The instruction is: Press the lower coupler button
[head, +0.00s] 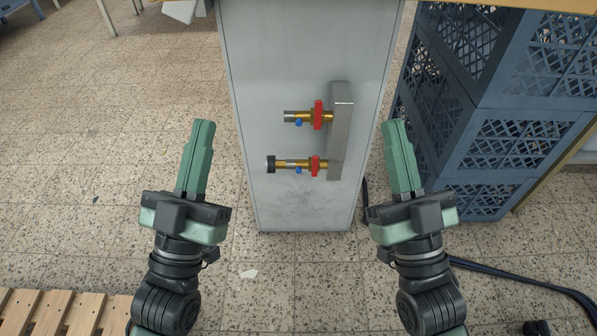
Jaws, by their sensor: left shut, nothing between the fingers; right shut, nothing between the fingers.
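Two brass couplers stick out to the left from a grey metal manifold (341,132) on the front of a pale cabinet. The lower coupler (290,163) has a red handle (315,166), a black end piece (270,164) and a small blue button (298,170) on its underside. The upper coupler (298,116) has a red handle (318,115) and a blue button (298,123). My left gripper (205,124) is shut and empty, left of the couplers and apart from them. My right gripper (393,124) is shut and empty, right of the manifold.
The pale cabinet (290,50) stands between my grippers. Stacked blue crates (440,150) stand at the right. Dark hoses (510,270) lie on the floor at the lower right. A wooden pallet (60,312) lies at the lower left. The tiled floor (100,140) at the left is mostly clear.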

